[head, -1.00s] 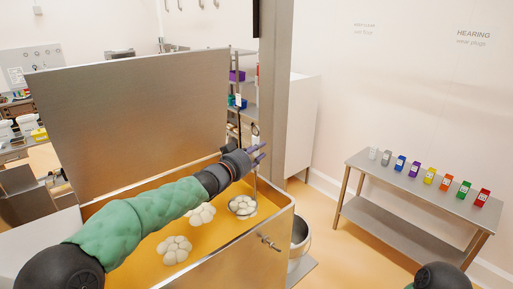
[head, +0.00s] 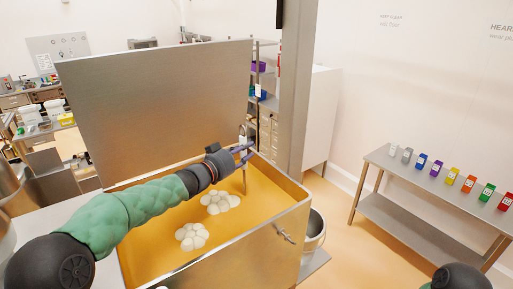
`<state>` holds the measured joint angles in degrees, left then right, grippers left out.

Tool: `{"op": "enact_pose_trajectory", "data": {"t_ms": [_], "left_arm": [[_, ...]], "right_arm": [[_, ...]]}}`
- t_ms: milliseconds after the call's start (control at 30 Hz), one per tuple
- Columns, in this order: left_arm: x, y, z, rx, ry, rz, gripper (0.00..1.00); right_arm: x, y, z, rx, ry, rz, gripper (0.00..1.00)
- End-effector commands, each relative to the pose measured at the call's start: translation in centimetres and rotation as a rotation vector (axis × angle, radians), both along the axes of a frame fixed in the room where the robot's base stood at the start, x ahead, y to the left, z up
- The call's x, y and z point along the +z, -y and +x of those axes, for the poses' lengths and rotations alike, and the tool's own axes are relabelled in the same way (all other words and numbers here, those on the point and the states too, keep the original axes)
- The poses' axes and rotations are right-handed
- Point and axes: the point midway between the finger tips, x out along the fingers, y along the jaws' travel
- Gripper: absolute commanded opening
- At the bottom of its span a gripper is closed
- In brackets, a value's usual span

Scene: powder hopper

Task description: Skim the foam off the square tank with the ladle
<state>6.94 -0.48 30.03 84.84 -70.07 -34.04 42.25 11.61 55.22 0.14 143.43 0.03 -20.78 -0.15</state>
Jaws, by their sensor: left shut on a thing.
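The square tank (head: 262,245) is a steel box with its large lid (head: 160,110) standing open behind it. It holds orange-yellow liquid. Two pale, lumpy foam clumps float in it, a near one (head: 193,236) and a farther one (head: 220,202). My left gripper (head: 244,151) is above the tank's far right part, shut on the ladle. The ladle's thin handle (head: 244,180) hangs down beside the right edge of the farther clump. I cannot make out its bowl. My right gripper is out of view.
A bench (head: 425,205) with a row of coloured containers is by the right wall. A steel post (head: 293,100) rises behind the tank. Open floor lies between tank and bench.

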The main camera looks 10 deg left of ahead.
Motion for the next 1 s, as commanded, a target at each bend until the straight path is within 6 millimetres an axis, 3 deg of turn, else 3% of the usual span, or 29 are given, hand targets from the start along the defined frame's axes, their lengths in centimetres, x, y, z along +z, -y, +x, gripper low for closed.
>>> {"op": "enact_pose_trajectory", "data": {"t_ms": [367, 1000], "left_arm": [[0.2, -5.1, -1.7, 0.003, 0.001, 0.000, 0.00], [0.2, -5.9, -10.5, 0.002, 0.003, 0.001, 0.00]], "right_arm": [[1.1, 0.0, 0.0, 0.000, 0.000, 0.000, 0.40], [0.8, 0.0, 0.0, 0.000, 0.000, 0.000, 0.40]]}}
